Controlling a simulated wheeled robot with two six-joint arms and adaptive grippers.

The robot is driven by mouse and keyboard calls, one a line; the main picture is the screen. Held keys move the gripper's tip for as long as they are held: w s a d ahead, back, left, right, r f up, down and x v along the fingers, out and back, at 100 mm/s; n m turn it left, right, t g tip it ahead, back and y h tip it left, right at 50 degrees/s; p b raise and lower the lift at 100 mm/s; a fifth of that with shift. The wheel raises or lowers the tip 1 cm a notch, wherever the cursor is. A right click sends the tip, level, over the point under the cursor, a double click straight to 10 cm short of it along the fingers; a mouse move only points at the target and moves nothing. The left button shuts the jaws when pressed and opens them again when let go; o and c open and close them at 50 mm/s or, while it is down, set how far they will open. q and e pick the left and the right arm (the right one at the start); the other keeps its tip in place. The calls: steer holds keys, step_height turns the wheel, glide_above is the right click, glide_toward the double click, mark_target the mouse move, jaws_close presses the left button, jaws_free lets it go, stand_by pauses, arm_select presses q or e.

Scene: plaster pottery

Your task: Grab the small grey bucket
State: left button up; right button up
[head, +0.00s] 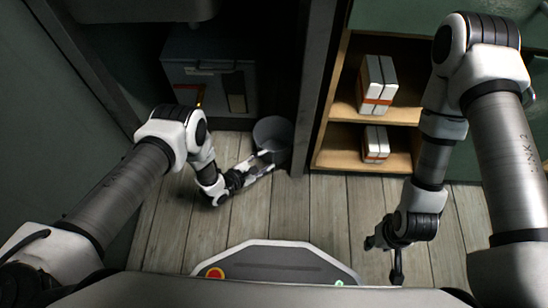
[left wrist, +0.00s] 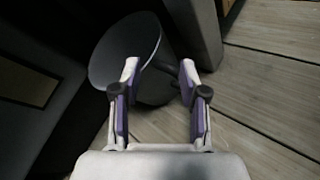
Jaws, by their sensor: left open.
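The small grey bucket (head: 273,133) stands on the wooden floor in the head view, beside the dark upright post. In the left wrist view the bucket (left wrist: 125,48) shows its round top, ahead of the jaws and partly behind the left finger. My left gripper (head: 263,162) is open, low over the floor, with its fingertips at the bucket's near side. In the left wrist view the fingers of this gripper (left wrist: 159,72) are spread apart with the bucket's lower side beyond them; I cannot tell whether they touch it. My right gripper (head: 385,258) hangs over the floor at the right, far from the bucket.
A dark cabinet (head: 212,75) stands behind the bucket. The dark post (head: 307,90) rises close to the bucket's right. A wooden shelf (head: 340,160) holds white boxes with orange bands (head: 377,86). The plank floor (head: 330,205) between the arms is clear.

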arm_select(q)
steer(key=b+x, duration=0.3)
steer(key=x, duration=0.4)
steer(key=shift+w+d+r, duration=0.2)
steer(key=shift+d+r, duration=0.1)
